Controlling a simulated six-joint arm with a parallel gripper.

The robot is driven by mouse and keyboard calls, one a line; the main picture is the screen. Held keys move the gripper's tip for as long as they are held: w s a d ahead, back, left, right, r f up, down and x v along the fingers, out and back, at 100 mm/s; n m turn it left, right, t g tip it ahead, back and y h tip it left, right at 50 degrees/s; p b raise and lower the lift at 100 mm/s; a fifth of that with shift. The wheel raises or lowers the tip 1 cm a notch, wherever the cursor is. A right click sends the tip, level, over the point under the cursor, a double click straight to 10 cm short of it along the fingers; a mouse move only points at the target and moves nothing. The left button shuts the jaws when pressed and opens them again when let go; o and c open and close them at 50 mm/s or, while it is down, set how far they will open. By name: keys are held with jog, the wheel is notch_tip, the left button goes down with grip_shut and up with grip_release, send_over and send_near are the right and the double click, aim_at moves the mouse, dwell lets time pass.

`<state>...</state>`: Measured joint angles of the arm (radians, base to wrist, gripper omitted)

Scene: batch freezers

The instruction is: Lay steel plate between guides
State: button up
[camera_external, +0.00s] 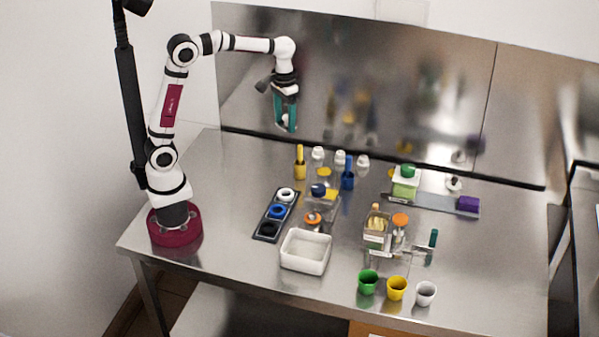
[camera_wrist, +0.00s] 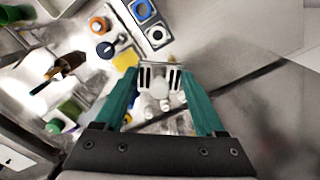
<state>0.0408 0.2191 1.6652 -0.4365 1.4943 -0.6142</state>
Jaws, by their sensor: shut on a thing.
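My gripper (camera_external: 286,122) is high over the back left of the table, pointing down, well clear of everything on it. In the wrist view its two teal fingers (camera_wrist: 160,80) stand apart with a pale grey thing between their tips. It is small and bright there, and I cannot tell whether it is the steel plate. A flat grey-blue strip (camera_external: 432,203) lies at the right back of the table. A purple block (camera_external: 467,205) is at its right end and a green block (camera_external: 405,188) at its left. I cannot make out the guides for certain.
A black tray with rings (camera_external: 268,229), a white bin (camera_external: 305,262), several bottles, and a clear box with a yellow item (camera_external: 376,232) crowd the middle. Green (camera_external: 368,282), yellow (camera_external: 397,288) and white (camera_external: 426,293) cups stand at the front. A steel wall (camera_external: 300,70) backs the table.

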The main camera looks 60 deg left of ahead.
jog(key=shift+w+d+f+n, duration=1.3)
jog(key=shift+d+f, duration=0.25)
jog(key=shift+f, duration=1.9)
jog(key=shift+w+d+f+n, duration=1.15)
jog(key=shift+w+d+f, duration=0.3)
jog(key=shift+f, duration=1.95)
jog(key=shift+w+d+f+n, duration=1.3)
jog(key=shift+d+f, duration=0.3)
jog(key=shift+f, duration=1.85)
jog(key=shift+f, duration=0.4)
jog(key=o, duration=1.4)
jog(key=shift+r, duration=3.5)
